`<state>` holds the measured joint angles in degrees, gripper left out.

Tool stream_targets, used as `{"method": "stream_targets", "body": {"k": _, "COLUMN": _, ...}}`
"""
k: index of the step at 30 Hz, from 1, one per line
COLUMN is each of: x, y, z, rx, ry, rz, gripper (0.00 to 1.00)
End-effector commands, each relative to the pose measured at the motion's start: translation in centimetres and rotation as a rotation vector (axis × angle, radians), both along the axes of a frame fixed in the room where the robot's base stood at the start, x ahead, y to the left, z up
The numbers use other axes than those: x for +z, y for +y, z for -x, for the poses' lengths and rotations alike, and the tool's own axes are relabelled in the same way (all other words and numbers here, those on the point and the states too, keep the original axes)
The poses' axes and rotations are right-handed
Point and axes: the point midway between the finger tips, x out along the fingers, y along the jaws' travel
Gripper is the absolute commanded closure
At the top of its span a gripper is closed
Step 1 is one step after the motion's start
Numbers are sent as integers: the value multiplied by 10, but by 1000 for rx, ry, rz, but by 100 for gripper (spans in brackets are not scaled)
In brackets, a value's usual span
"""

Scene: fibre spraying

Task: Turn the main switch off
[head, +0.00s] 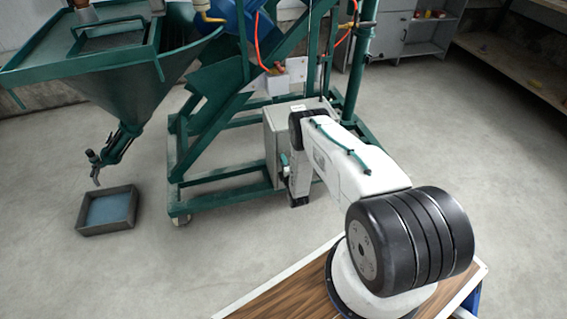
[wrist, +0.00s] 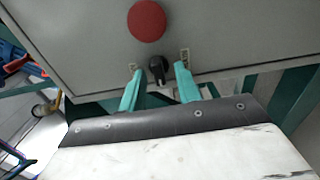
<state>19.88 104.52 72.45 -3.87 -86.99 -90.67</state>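The main switch (wrist: 157,72) is a small black rotary knob on the face of a grey control box (wrist: 85,35), below a round red button. The box (head: 271,135) also shows in the head view, on the green frame, partly hidden by my arm. My gripper (wrist: 159,69) has two teal fingers, one on each side of the knob, with a visible gap to it on both sides. It is open and empty. In the head view my gripper (head: 284,164) is small and close to the box; the knob is hidden there.
The red button (wrist: 147,20) sits just above the knob. Small pale labels lie near the fingertips. The green machine frame (head: 225,188) surrounds the box. A hopper (head: 125,88) stands over a tray (head: 108,232) at left. The floor on the right is clear.

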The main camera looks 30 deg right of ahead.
Motion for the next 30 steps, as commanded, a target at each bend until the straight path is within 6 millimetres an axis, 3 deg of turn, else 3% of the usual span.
{"method": "stream_targets", "body": {"k": 15, "x": -1, "y": 20, "z": 69, "rx": 0, "ry": 2, "rz": -1, "gripper": 67}}
{"method": "stream_targets", "body": {"k": 30, "x": 0, "y": 21, "z": 73, "rx": 1, "ry": 0, "rz": 0, "gripper": 67}}
